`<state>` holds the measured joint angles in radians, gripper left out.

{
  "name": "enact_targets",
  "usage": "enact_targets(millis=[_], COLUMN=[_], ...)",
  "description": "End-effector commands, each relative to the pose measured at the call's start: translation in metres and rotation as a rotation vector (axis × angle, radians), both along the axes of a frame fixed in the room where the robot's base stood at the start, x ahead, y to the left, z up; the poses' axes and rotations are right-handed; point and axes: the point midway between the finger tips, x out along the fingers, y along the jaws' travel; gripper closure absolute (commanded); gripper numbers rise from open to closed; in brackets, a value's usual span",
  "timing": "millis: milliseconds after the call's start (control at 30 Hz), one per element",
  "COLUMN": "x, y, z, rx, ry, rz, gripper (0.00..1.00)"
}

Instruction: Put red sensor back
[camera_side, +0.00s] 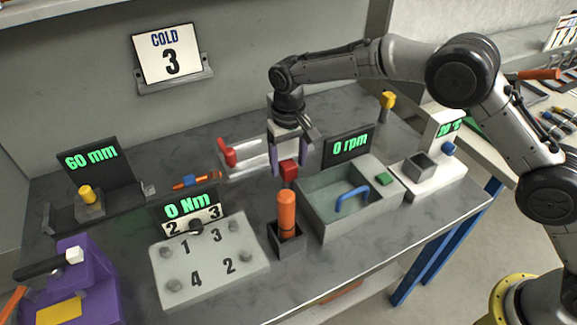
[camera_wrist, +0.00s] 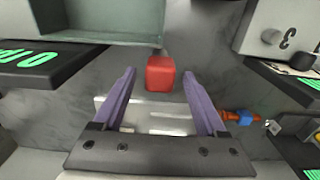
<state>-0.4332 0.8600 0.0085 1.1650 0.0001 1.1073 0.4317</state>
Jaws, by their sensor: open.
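A small red block (camera_side: 289,171), the likely red sensor, is at my gripper's fingertips in the side view. My gripper (camera_side: 290,160) points down with its two purple fingers apart. In the wrist view, the red block (camera_wrist: 160,73) sits between the two fingertips (camera_wrist: 159,80), with a gap visible on each side. A pale slotted fixture (camera_side: 250,158) with a red handle-like part (camera_side: 227,152) stands behind and left of the block; part of the fixture shows between the fingers in the wrist view (camera_wrist: 160,116). The block's underside is hard to see.
A grey-green open bin (camera_side: 335,216) with a blue handle (camera_side: 352,199) stands right of the block. An orange-handled tool (camera_side: 287,212) stands upright in a dark holder in front. A "0 rpm" display (camera_side: 349,146) is behind the bin. A numbered panel (camera_side: 210,262) lies front left.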

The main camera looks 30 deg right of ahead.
Motion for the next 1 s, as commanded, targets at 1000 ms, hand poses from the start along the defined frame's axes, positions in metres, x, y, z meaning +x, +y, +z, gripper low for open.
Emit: enact_targets(millis=[1000], x=[-0.003], y=[-0.007], z=[0.112], rx=[0.004], ry=[-0.011], rz=[-0.002], gripper=[0.26])
